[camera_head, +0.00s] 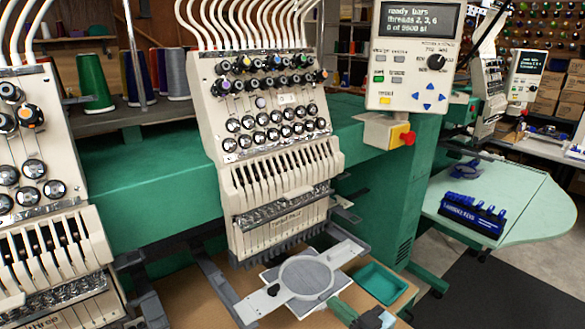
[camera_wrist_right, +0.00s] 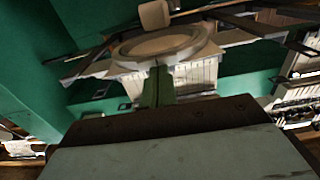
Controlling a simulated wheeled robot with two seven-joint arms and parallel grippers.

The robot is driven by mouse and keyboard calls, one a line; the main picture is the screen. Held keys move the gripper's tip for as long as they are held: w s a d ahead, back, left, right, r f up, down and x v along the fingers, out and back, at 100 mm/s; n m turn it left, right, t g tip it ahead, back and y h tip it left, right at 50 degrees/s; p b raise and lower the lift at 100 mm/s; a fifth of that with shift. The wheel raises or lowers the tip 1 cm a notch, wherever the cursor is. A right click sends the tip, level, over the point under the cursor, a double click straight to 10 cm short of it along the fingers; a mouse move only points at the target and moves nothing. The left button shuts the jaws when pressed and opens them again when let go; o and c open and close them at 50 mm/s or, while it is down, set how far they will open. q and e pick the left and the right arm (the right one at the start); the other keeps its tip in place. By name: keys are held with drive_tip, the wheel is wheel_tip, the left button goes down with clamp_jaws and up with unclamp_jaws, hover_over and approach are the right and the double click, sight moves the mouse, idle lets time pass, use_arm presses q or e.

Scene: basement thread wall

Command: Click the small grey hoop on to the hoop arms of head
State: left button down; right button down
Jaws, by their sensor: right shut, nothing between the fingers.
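The small grey hoop (camera_head: 306,276) is a round grey disc in a ring, with pale brackets on both sides. It lies flat below the needle case of the middle head (camera_head: 275,130). Its brackets reach the dark hoop arms, the left one (camera_head: 218,282) and the right one (camera_head: 350,238). I cannot tell whether they are clicked on. My right gripper (camera_head: 336,303) is shut and empty, its green fingers at the hoop's near edge. In the right wrist view the shut fingers (camera_wrist_right: 158,78) point at the pale hoop ring (camera_wrist_right: 165,44); contact is unclear. My left gripper is not in view.
A green tray (camera_head: 380,285) lies right of the hoop on the brown table. A control panel (camera_head: 413,58) with a red button hangs above right. Another head (camera_head: 45,200) stands at left. A pale green table (camera_head: 535,205) with a blue rack (camera_head: 472,215) is at right.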

sight(315, 286)
drive_tip(key=shift+b+x, duration=0.95)
drive_tip(key=shift+x, duration=1.65)
drive_tip(key=shift+b+x, duration=0.95)
drive_tip(key=shift+x, duration=1.1)
drive_tip(key=shift+p+v, duration=0.75)
drive_tip(key=shift+v, duration=0.05)
drive_tip(key=p+v, duration=0.2)
drive_tip(key=v, duration=0.1)
drive_tip(key=shift+s+d+r, duration=0.1)
drive_tip(key=shift+s+d, duration=0.05)
drive_tip(key=shift+p+v, duration=0.55)
drive_tip(key=shift+v, duration=0.5)
